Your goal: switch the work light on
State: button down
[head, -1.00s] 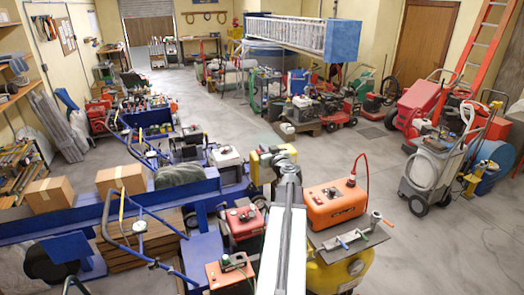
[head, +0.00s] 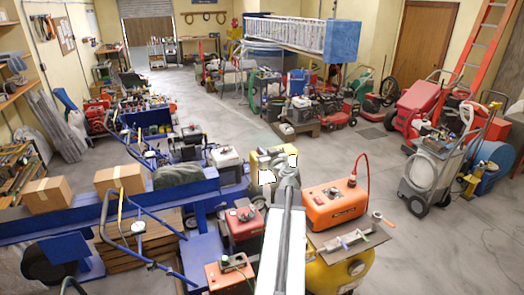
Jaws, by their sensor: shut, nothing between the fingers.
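The work light (head: 264,158) is the yellow unit in the middle of the head view, just beyond the end of my arm. Bright white patches show on it, one at its right and one at its lower left, so it looks lit. My gripper (head: 287,172) is at the far end of my grey arm, right in front of the work light. It is shut and holds nothing. The fingertips are small and hard to separate from the light behind them. I cannot tell whether they touch it. The arm hides part of the light, and its switch cannot be made out.
An orange case (head: 334,204) with a red cable stands close right of my arm, above a yellow tank (head: 340,274). Red machines (head: 243,221) and a blue frame (head: 205,255) crowd the left. Open grey floor (head: 455,250) lies at the right.

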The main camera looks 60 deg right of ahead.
jog(key=v, duration=0.7)
jog(key=shift+p, duration=0.3)
jog(key=shift+d, duration=0.1)
jog(key=w+a+f+n+y+b, duration=0.2)
jog(key=w+a+f+y+b, duration=0.15)
jog(key=w+a+f, duration=0.4)
jog(key=w+a+f+n+y+b, duration=0.2)
jog(key=w+a+f+y+b, duration=0.15)
jog(key=w+a, duration=0.6)
jog(key=w+a+f+n+g+y+b, duration=0.1)
jog(key=w+a+f+g+y+b, duration=0.15)
jog(key=a+f, duration=0.5)
jog(key=w+a+f+n+g+y+b, duration=0.1)
jog(key=w+a+f+y, duration=0.2)
jog(key=a, duration=0.7)
jog(key=s+a+f+g+h+b, duration=0.1)
jog(key=s+a+f+g+b, duration=0.1)
jog(key=a+f, duration=0.4)
jog(key=s+a+f+g+b, duration=0.3)
jog(key=a+f, duration=0.4)
jog(key=a, duration=0.6)
jog(key=s+a+f+n+g+h+b, duration=0.1)
jog(key=a+f+g+b, duration=0.3)
jog(key=a, duration=0.5)
notch_tip(320, 180, down, 3)
jog(key=shift+s+a+r+g+h, duration=0.15)
jog(key=shift+s+a+g+h, duration=0.15)
jog(key=shift+s+g, duration=0.4)
